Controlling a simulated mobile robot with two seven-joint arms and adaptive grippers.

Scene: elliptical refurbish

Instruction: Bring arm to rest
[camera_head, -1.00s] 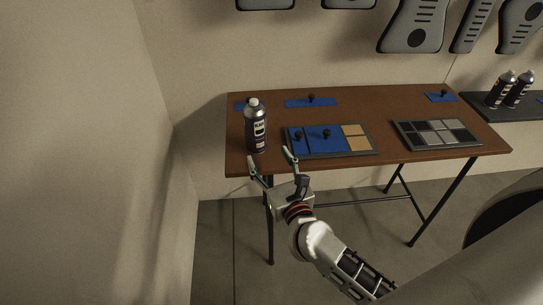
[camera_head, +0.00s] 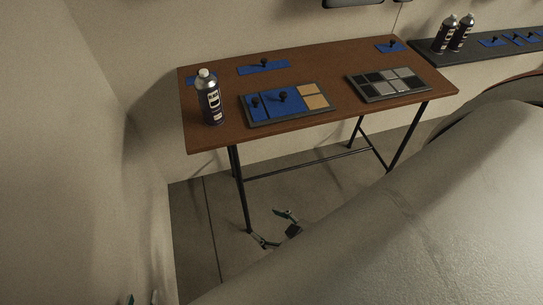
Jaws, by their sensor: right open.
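My right gripper (camera_head: 275,229) is low, below the front edge of the brown table (camera_head: 225,131), near its front left leg. Its two fingers are apart with nothing between them. A large pale grey curved body hides its arm. The rest of the left arm is out of view.
A spray can (camera_head: 209,99) stands upright at the table's left. A tray with blue pads (camera_head: 287,104) and a tray of grey squares (camera_head: 389,84) lie beside it. The pale grey curved body (camera_head: 400,215) fills the lower right. A wall is at left.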

